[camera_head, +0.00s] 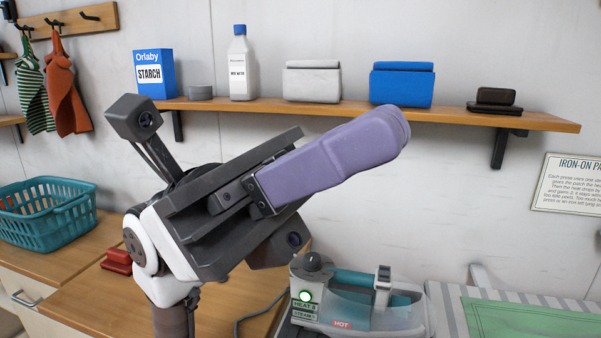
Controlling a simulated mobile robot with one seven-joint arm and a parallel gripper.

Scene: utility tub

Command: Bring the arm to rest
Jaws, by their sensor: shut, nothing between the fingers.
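My gripper (380,138) is raised in the middle of the view, in front of the wall and the shelf. Its purple fingers are together, pointing up and to the right, with nothing between them. The fingertips appear in front of the shelf's edge in the picture; I cannot tell the distance between them. My wrist and the dark gripper body are at the left of the fingers, above the wooden counter (70,300).
A steam iron (350,300) with a lit green light and a "HOT" label stands below right. A teal basket (45,213) is at left. The wall shelf (540,121) holds a starch box (154,73), a white bottle (240,68) and folded cloths. Green fabric (530,318) lies at lower right.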

